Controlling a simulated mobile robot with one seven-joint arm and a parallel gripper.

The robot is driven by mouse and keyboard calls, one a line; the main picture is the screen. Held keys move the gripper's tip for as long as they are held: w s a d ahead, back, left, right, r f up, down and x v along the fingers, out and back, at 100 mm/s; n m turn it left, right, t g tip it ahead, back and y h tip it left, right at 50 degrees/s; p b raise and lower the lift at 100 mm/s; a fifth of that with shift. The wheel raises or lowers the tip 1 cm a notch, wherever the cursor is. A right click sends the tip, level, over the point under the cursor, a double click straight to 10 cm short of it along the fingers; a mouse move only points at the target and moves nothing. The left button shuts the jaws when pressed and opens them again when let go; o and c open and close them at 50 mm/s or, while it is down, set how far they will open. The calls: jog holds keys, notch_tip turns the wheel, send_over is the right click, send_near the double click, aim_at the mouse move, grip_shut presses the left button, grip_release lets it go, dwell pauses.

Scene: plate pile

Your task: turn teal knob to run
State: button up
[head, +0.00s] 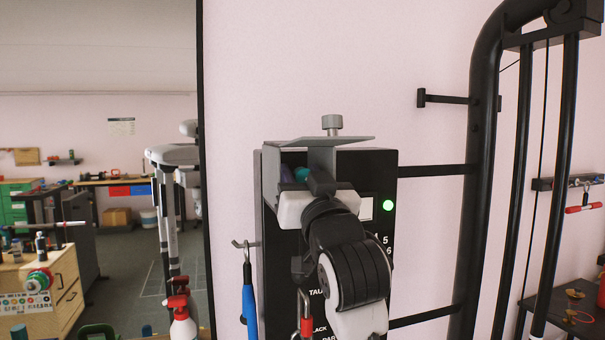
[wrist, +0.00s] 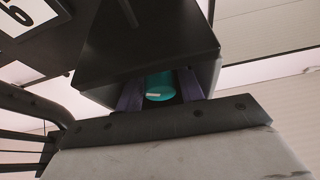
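The teal knob (wrist: 160,86), with a small white mark on its face, sits under a dark hood in the wrist view. A bit of it also shows in the head view (head: 302,173), beneath a grey metal bracket. My gripper (wrist: 161,90) has its two purple fingers on either side of the knob, partly closed and looking snug against it. In the head view my wrist and hand cover most of the knob. The black panel (head: 382,178) carries a lit green lamp (head: 388,206). The knob's run marking is hidden.
The grey bracket (head: 350,140) with a bolt on top overhangs the knob closely. A blue-handled tool (head: 249,300) hangs at the panel's left. Black tubular frame bars (head: 485,120) stand to the right.

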jog(key=c, duration=0.7)
jog(key=shift+n, duration=0.4)
jog(key=n+y+b, duration=0.1)
jog(key=n, duration=0.1)
jog(key=shift+f+n+g+y, duration=0.1)
jog(key=shift+n+g+y, duration=0.3)
jog(key=n+y+b, duration=0.1)
jog(key=n, duration=0.1)
jog(key=n+g+y, duration=0.1)
jog(key=n, duration=0.2)
jog(key=shift+g+b, duration=0.3)
jog(key=shift+b, duration=0.1)
jog(key=n+g+y, duration=0.1)
jog(key=n, duration=0.2)
jog(key=n+g, duration=0.2)
jog(key=n, duration=0.2)
jog(key=shift+n+y+b, duration=0.3)
jog(key=shift+y+b, duration=0.05)
jog(key=shift+y, duration=0.05)
